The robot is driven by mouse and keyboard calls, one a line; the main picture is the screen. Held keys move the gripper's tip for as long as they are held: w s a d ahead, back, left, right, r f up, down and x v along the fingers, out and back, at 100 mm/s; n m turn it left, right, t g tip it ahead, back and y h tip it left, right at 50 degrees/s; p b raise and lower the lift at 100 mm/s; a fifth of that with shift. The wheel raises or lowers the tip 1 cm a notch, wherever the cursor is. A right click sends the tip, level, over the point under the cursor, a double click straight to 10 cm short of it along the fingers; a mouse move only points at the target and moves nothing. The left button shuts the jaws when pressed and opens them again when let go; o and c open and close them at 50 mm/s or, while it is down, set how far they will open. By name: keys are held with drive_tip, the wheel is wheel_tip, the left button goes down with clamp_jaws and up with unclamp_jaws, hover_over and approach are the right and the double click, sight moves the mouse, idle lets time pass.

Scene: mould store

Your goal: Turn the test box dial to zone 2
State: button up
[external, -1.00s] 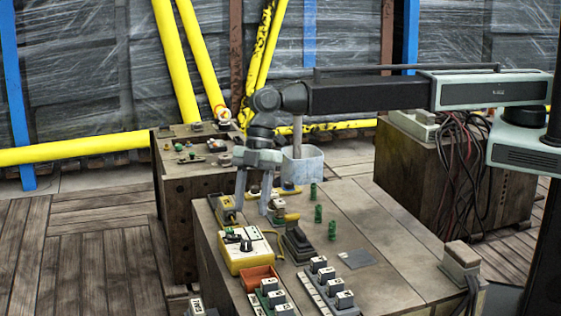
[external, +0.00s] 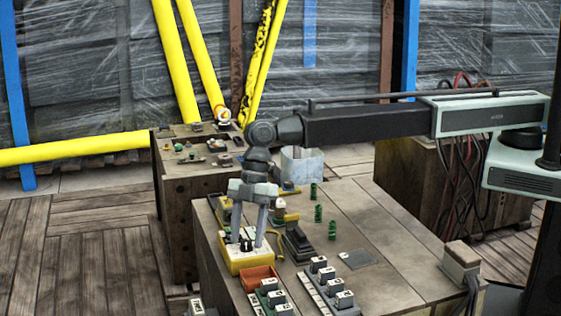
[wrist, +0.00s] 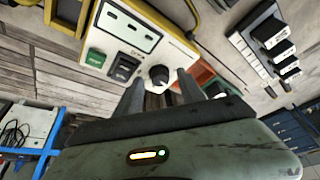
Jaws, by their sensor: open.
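The test box (external: 243,264) is yellow with a cream face and sits near the left edge of the wooden bench. Its black dial (external: 246,246) shows partly between my fingers. In the wrist view the dial (wrist: 160,75) is a round black knob on the cream face (wrist: 172,46), beside a green switch (wrist: 96,58) and a black one (wrist: 123,67). My gripper (external: 246,241) points down over the box, open, one finger on each side of the dial. It also shows in the wrist view (wrist: 162,87). I cannot tell whether the fingers touch the dial, or which zone it points to.
An orange tray (external: 258,276) and rows of labelled blocks (external: 325,282) stand close in front of the box. A dark pedal-like block (external: 298,243) is to its right. Several green pieces (external: 318,214) and a pale bin (external: 301,166) are farther back. The bench's right side is mostly clear.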

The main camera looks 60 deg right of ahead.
clamp_jaws()
drive_tip(key=m, duration=0.2)
drive_tip(key=m+t, duration=0.1)
drive_tip(key=m, duration=0.1)
drive_tip(key=m+t, duration=0.1)
drive_tip(key=shift+s+m, duration=0.35)
drive_tip(key=shift+m, duration=0.05)
drive_tip(key=shift+s+a+m+t+h, duration=0.1)
drive_tip(key=shift+m+t+h, duration=0.3)
drive_tip(key=shift+m, duration=0.85)
drive_tip(key=shift+a+m+t+h, duration=0.15)
drive_tip(key=shift+m+t, duration=0.45)
drive_tip(key=shift+m, duration=0.65)
drive_tip(key=shift+d, duration=0.1)
unclamp_jaws()
